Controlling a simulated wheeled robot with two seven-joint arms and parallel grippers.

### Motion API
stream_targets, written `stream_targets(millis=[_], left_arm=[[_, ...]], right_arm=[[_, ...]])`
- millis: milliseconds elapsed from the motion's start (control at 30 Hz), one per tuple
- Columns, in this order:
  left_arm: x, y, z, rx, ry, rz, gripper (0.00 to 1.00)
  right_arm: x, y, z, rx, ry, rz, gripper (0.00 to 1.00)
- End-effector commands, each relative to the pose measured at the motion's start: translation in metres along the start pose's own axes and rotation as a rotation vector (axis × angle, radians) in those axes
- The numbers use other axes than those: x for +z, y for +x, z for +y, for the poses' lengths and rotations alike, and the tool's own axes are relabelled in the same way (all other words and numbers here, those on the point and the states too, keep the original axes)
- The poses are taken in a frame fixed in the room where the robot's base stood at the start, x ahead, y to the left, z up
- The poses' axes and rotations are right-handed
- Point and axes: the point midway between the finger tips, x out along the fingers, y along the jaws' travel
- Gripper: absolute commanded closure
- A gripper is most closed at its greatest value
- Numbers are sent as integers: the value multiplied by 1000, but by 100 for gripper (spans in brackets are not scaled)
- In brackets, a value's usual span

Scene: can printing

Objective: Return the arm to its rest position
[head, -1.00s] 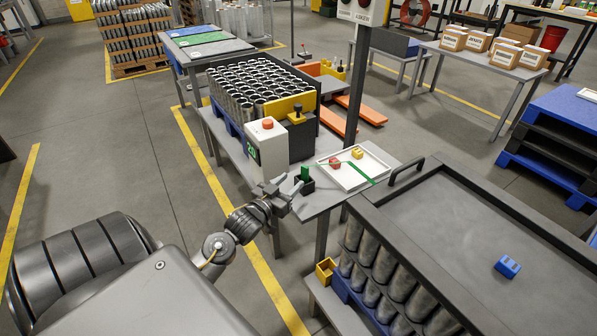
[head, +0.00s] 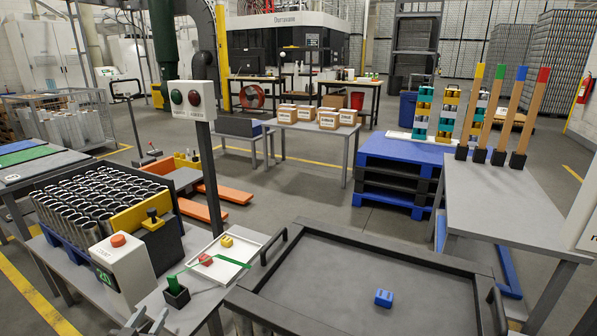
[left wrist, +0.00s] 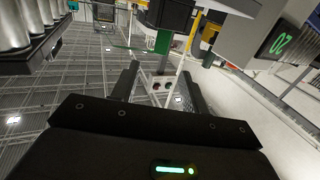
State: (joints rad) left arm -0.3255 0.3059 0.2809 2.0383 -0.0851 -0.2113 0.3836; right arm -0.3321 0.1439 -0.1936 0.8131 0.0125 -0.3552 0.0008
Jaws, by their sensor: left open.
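My left gripper (head: 147,322) shows at the bottom left of the head view, cut off by the lower edge. It is in front of the white box marked 20 (head: 126,277) and the black holder with a green block (head: 177,291). In the left wrist view its two dark fingers (left wrist: 158,85) stand apart with nothing held between them. The rest of my left arm is out of the head view. My right gripper is in neither view.
A white tray (head: 258,249) holds a red block (head: 205,259) and a yellow block (head: 226,241). A grey-topped bench (head: 340,270) carries a blue block (head: 383,298). A crate of cans (head: 42,220) stands left. A signal post (head: 209,180) rises behind the tray.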

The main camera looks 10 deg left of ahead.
Motion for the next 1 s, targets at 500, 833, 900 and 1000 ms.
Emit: stream_targets(millis=[500, 833, 900, 1000], left_arm=[[118, -146, 123, 74, 128, -846, 55], [129, -237, 165, 194, 187, -1182, 55], [130, -252, 171, 220, 197, -1238, 55], [155, -242, 171, 215, 200, -1245, 55]], right_arm=[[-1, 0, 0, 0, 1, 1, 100], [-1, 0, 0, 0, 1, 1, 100], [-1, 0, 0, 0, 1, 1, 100], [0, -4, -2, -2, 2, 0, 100]])
